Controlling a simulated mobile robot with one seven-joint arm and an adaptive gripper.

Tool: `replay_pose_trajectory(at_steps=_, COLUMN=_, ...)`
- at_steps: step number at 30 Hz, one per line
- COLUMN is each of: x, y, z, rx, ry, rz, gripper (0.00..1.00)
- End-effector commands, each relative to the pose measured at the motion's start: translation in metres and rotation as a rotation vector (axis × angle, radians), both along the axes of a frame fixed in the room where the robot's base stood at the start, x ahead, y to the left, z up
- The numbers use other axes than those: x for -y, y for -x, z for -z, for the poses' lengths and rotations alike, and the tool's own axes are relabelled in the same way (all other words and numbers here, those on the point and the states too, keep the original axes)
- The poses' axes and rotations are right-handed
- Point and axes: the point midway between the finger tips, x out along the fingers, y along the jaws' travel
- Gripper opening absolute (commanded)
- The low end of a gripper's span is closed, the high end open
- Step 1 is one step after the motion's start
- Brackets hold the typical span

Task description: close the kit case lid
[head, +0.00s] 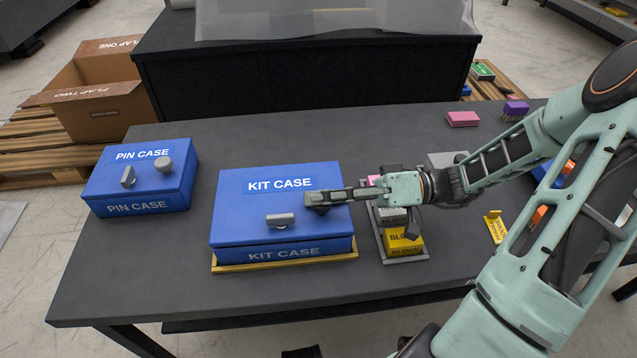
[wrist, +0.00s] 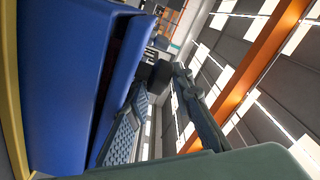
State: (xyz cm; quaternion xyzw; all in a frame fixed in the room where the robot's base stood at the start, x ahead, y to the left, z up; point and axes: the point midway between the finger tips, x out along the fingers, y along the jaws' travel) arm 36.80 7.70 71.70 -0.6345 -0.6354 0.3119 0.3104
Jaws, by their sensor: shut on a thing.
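The blue kit case (head: 230,238) stands on a yellow base on the dark table. Its lid (head: 240,212) is labelled KIT CASE and carries a grey bar handle (head: 280,219). My gripper (head: 320,198) reaches in from the right, low over the lid's right part. It is shut on what looks like the lid's knob, mostly hidden by the fingers. In the wrist view the case (wrist: 60,80) fills the left side. A dark, narrowing gap separates it from the lid (wrist: 128,70), so the lid looks slightly ajar. My gripper (wrist: 160,78) shows beside it.
A blue pin case (head: 130,188) stands at left with a bar and a round knob. A grey tray (head: 424,257) with yellow and grey boxes sits right of the kit case, under my arm. A pink block (head: 462,118) lies farther back. The table front is clear.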

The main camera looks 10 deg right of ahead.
Motion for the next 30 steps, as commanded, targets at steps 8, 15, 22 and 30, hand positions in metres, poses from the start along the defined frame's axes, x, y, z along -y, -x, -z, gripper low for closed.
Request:
replay_pose_trajectory(at_steps=8, x=0.000, y=0.003, z=0.003, rx=0.039, ry=-0.006, rz=-0.004, gripper=0.24)
replay_pose_trajectory(at_steps=15, x=0.000, y=0.003, z=0.004, rx=0.036, ry=-0.003, rz=-0.005, gripper=0.32)
replay_pose_trajectory(at_steps=22, x=0.011, y=0.002, z=0.005, rx=0.037, ry=0.000, rz=0.000, gripper=0.32)
replay_pose_trajectory(at_steps=30, x=0.067, y=0.002, z=0.006, rx=0.036, ry=0.002, rz=0.004, gripper=0.32)
